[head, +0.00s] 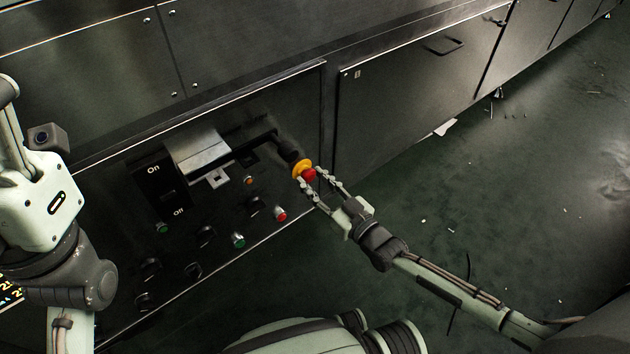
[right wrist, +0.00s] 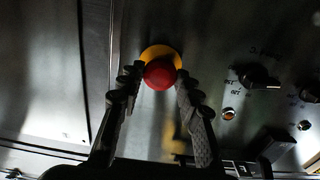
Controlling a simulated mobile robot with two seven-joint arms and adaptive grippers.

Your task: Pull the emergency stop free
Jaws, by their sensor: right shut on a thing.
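The emergency stop (head: 309,174) is a red mushroom button on a yellow collar (head: 301,166), at the right end of the dark control panel. My right gripper (head: 310,177) reaches it from the lower right, with one finger on each side of the red head. In the right wrist view the red button (right wrist: 160,74) sits between the fingertips (right wrist: 158,78), with the yellow collar (right wrist: 161,53) behind it. The right gripper is shut on the button. My left arm shows at the left edge of the head view; its gripper fingers are not visible.
The panel carries an On/Off switch (head: 166,190) with a metal cover (head: 200,150), a black handle (head: 262,136), green buttons (head: 238,240) and a red button (head: 280,214). A cabinet door (head: 420,95) stands to the right. The green floor (head: 480,190) is mostly clear.

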